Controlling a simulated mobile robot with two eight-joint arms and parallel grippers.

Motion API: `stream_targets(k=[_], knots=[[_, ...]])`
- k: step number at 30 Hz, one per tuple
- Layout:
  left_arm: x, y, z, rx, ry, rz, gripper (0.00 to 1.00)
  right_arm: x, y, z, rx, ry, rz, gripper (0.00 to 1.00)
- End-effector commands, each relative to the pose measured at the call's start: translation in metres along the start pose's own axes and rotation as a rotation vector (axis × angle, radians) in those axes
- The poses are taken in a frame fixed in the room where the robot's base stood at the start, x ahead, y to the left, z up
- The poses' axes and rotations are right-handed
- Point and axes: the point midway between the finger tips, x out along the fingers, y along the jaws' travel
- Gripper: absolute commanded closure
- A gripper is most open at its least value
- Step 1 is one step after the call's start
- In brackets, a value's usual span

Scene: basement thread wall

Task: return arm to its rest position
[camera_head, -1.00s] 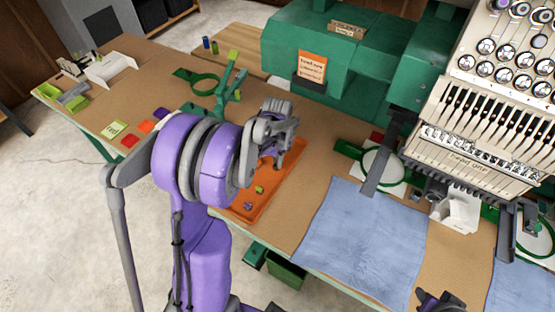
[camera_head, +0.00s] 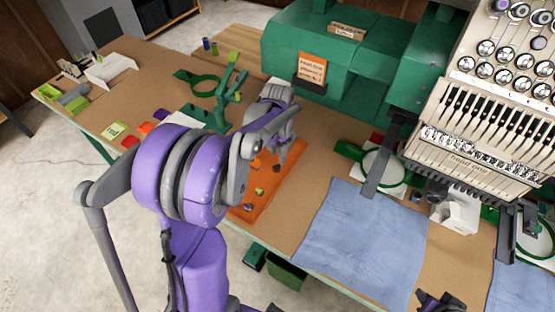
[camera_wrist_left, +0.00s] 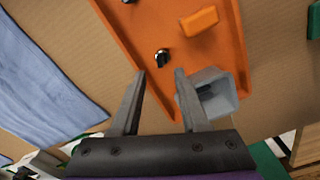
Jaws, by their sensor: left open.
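My left arm comes in from the left with its large purple joint close to the head camera. My left gripper (camera_head: 287,152) hangs over the far part of the orange tray (camera_head: 262,212). In the left wrist view the gripper (camera_wrist_left: 160,72) has its two fingers apart with nothing between them. The orange tray (camera_wrist_left: 150,30) lies beyond and below the fingers. At bottom right in the head view a purple and dark part of my right arm shows at the frame edge. I cannot make out its jaws.
A blue cloth (camera_head: 362,240) lies right of the tray. A green hoop stand (camera_head: 208,115) and the embroidery machine (camera_head: 490,120) stand close by.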

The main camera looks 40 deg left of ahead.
Motion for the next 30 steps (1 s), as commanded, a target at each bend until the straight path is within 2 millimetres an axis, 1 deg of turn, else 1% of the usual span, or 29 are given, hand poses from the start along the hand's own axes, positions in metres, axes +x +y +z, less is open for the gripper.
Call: stream_targets(k=[1,3,6,9,13,20,23,26,30], knots=[[-0.012,0.000,0.000,0.000,0.000,0.000,0.55,-0.001,0.000,-0.001,0.000,0.001,0.000,0.62],[-0.025,0.000,0.000,0.000,0.000,0.000,0.55,-0.002,0.000,-0.002,0.000,0.002,0.000,0.62],[-0.041,0.000,0.000,0.000,0.000,0.000,0.55,-0.002,0.000,-0.003,0.000,0.003,0.000,0.62],[-0.052,0.000,0.000,0.000,0.000,0.000,0.55,-0.002,0.000,-0.003,0.000,0.003,0.000,0.62],[-0.058,0.000,0.000,0.000,0.000,0.000,0.55,-0.003,0.000,-0.004,0.000,0.004,0.000,0.62],[-0.059,0.003,0.001,-0.002,0.003,-0.003,0.55,-0.003,0.000,-0.003,0.000,0.003,0.000,0.62],[-0.064,0.016,0.003,-0.013,0.023,-0.017,0.55,-0.003,0.000,-0.004,0.000,0.003,0.000,0.62],[-0.072,0.040,0.009,-0.036,0.062,-0.041,0.55,-0.003,0.000,-0.004,0.000,0.003,0.000,0.62],[-0.081,0.081,0.024,-0.085,0.144,-0.076,0.55,-0.003,0.000,-0.003,0.000,0.003,0.000,0.62]])
